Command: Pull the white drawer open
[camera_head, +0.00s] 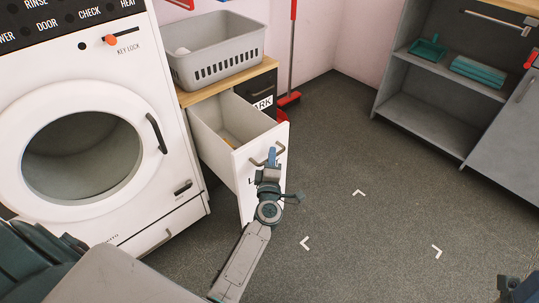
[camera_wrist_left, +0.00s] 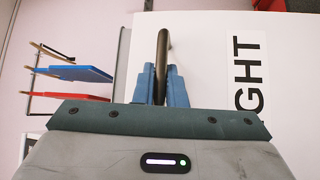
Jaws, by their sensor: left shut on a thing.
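The white drawer (camera_head: 242,185) stands well out of its cabinet, so its open inside shows from above. Its front panel also shows in the left wrist view (camera_wrist_left: 205,75), with a label partly reading "GHT". My left gripper (camera_head: 271,158) is at the upper part of the drawer front. It is shut on the drawer's metal handle (camera_head: 281,149). In the left wrist view the blue fingers (camera_wrist_left: 160,88) sit on both sides of the handle bar (camera_wrist_left: 162,50). A piece of my right gripper (camera_head: 509,286) shows at the bottom right; its fingertips are mostly cut off.
Grey shelves (camera_head: 420,95) stand at right. The floor (camera_head: 370,165) between is clear.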

